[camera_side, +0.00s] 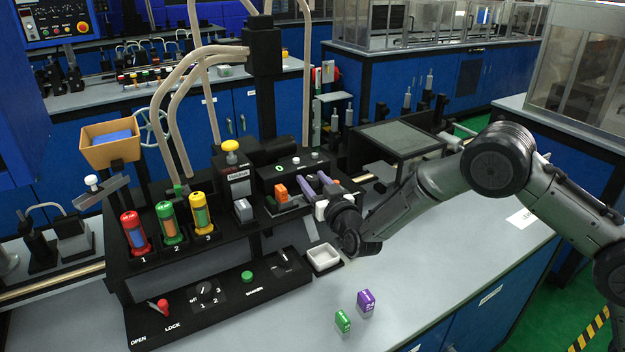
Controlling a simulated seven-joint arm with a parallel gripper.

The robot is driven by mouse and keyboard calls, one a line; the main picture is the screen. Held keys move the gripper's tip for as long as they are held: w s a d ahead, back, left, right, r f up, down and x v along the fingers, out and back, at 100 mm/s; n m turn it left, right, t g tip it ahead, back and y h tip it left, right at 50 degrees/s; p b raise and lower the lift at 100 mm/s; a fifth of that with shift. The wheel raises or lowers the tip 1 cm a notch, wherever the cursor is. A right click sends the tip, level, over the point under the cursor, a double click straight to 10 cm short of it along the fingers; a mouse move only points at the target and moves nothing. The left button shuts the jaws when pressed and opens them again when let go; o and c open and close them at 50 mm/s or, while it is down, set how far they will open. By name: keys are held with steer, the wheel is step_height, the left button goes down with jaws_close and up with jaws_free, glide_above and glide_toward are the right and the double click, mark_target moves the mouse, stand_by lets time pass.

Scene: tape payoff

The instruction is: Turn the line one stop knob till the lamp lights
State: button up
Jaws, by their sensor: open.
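My gripper (313,184) reaches in from the right over the black station, with its two lavender fingers apart and nothing visible between them. Just left of the fingertips is an orange block (281,190) on a black and grey mount; I cannot tell whether they touch. A black box behind it has a green digit (279,168) and two small round pale parts (296,161) on top. A dark rotary knob (207,288) marked off, 1 and 2 is on the front panel. I cannot tell which part is the line one stop knob or which is the lamp.
Red, green and yellow cylinders numbered 1 to 3 stand in the rack, with the red one (134,232) at left. A red-tipped lever (163,306) and green button (247,276) are in front. A white tray (323,257), green block (343,321) and purple block (366,302) sit near clear bench.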

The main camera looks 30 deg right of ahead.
steer(key=shift+w, duration=0.4)
steer(key=shift+c, duration=0.2)
jaws_close()
steer(key=shift+h, duration=0.3)
steer(key=m+h, duration=0.2)
steer(key=m+g+h, duration=0.1)
steer(key=h, duration=0.2)
steer(key=shift+a+m+g, duration=0.1)
steer(key=shift+m+g, duration=0.2)
steer(key=shift+m, duration=0.1)
steer(key=shift+m+g+h, duration=1.6)
steer(key=shift+m+h, duration=0.2)
steer(key=shift+h, duration=0.6)
